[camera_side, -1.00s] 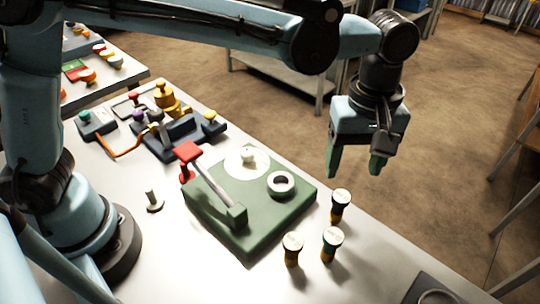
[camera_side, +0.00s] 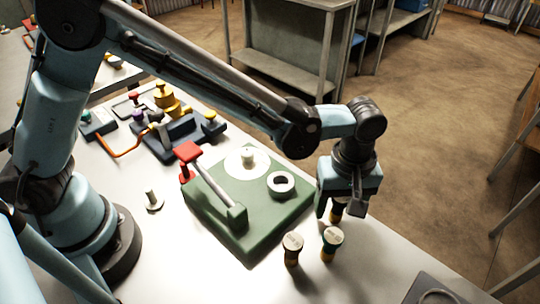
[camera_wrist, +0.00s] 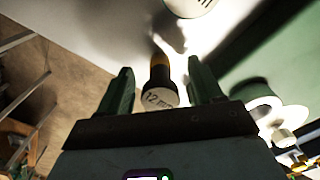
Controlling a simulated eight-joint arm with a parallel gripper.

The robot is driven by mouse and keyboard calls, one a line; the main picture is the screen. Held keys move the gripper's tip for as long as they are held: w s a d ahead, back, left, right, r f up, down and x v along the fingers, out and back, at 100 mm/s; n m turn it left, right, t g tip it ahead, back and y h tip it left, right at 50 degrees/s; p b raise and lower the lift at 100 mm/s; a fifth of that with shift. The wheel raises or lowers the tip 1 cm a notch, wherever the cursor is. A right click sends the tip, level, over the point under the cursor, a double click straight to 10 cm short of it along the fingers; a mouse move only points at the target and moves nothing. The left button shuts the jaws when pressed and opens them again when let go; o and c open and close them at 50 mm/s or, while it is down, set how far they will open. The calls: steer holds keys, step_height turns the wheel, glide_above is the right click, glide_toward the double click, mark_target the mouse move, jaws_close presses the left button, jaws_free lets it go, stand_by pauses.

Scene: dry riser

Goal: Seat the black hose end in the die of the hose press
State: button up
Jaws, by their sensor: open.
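The hose press (camera_side: 225,215) has a green base, a red-handled lever and a white ring-shaped die (camera_side: 281,184) with a dark opening. My gripper (camera_side: 338,214) is open, lowered over a dark hose end (camera_side: 336,210) right of the press. In the wrist view this hose end (camera_wrist: 158,88) stands between the spread fingers, its pale cap marked with a 12 and its lower part yellow; gaps show on both sides.
A white disc with a knob (camera_side: 247,160) sits on the press base behind the die. A blue-grey fixture (camera_side: 185,135) with brass pieces is farther back. A small metal post (camera_side: 153,200) stands left of the press. A grey tray (camera_side: 435,296) lies at the front edge.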

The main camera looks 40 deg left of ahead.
steer(key=shift+f, duration=0.25)
jaws_close()
